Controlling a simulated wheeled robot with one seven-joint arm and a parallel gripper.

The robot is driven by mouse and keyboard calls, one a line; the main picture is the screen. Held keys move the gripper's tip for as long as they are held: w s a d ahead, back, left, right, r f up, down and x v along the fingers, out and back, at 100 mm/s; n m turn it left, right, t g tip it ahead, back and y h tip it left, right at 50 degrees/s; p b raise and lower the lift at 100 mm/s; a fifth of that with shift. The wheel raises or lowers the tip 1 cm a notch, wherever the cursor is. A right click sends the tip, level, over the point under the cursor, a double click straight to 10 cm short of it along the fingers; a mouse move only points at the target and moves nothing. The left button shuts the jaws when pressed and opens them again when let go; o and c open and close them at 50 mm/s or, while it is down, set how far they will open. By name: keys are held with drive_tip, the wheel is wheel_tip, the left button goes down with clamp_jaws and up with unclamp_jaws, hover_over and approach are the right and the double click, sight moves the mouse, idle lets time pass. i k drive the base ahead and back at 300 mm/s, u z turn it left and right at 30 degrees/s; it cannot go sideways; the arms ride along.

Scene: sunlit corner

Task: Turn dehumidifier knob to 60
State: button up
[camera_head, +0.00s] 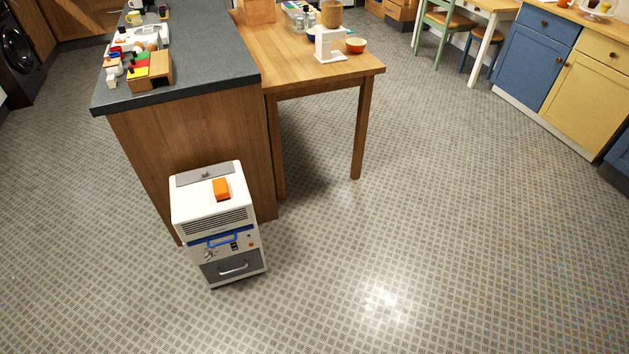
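The dehumidifier (219,224) is a white upright box standing on the floor against the wooden end of the kitchen counter. Its front has a dark vent grille, a blue handle and a grey drawer with a silver pull at the bottom. A small silver knob (209,255) sits at the left of the front panel, below the blue handle. Its setting and any numbers are too small to read. An orange block (221,190) lies on top of the dehumidifier. My gripper is not in view.
The dark-topped counter (195,65) behind holds several small items. A wooden table (320,82) adjoins it on the right, with a white stand and an orange bowl (356,45). Blue and yellow cabinets (590,85) stand at far right. The patterned floor in front and right is clear.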

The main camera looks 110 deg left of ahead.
sight(207, 254)
drive_tip(key=u, duration=4.45)
drive_tip(key=i, duration=0.5)
drive_tip(key=z, duration=0.65)
drive_tip(key=i, duration=0.7)
drive_tip(key=u, duration=0.8)
